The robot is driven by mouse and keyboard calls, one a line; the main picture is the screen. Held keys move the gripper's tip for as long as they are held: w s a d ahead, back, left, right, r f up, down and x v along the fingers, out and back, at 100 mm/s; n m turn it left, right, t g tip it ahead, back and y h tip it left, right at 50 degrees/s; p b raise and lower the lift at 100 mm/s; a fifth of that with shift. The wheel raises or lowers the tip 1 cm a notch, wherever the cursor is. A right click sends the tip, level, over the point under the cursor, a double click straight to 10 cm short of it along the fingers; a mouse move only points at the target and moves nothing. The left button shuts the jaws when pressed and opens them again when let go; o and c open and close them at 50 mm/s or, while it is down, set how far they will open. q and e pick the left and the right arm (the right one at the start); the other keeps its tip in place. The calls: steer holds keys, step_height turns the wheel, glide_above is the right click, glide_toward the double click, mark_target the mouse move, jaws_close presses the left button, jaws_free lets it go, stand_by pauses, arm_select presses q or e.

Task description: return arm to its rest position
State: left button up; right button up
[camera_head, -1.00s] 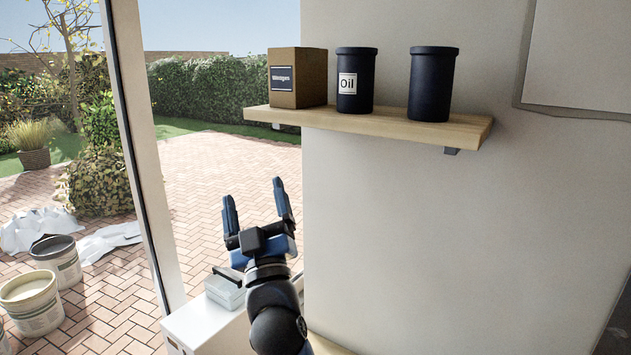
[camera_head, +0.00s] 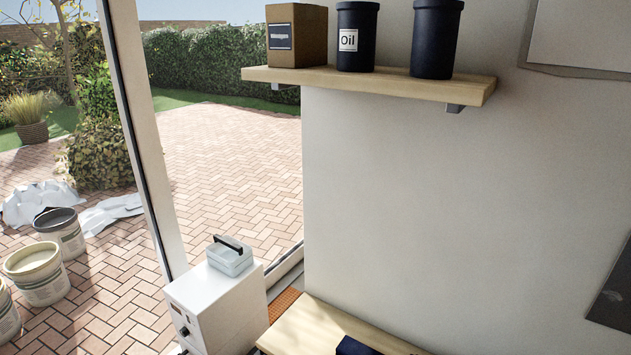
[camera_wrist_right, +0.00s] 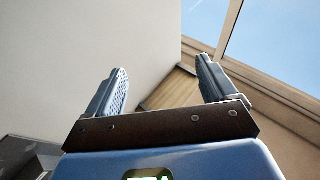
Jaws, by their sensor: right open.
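My right gripper (camera_wrist_right: 160,92) shows in the right wrist view with its two fingers apart and nothing between them. Behind it are a pale wall, a wooden surface and a window frame with sky. In the head view neither gripper is in view. A small dark blue piece (camera_head: 356,346) shows at the bottom edge of the head view; it may be part of my arm, but I cannot tell.
A wooden wall shelf (camera_head: 395,84) holds a brown box (camera_head: 296,36), a dark Oil canister (camera_head: 357,38) and another dark canister (camera_head: 436,40). A white cabinet (camera_head: 222,305) with a handled box (camera_head: 230,257) stands below, beside a wooden bench top (camera_head: 320,328). Buckets (camera_head: 38,276) stand outside.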

steer(key=s+d+f+m+g+h, duration=0.2)
steer(key=s+d+f, duration=0.4)
steer(key=s, duration=0.5)
step_height(320, 180, down, 3)
steer(key=shift+r+m+g+h, duration=0.25)
steer(key=shift+g+h, duration=0.35)
steer(key=shift+h, duration=0.6)
steer(key=shift+w+d+f, duration=0.15)
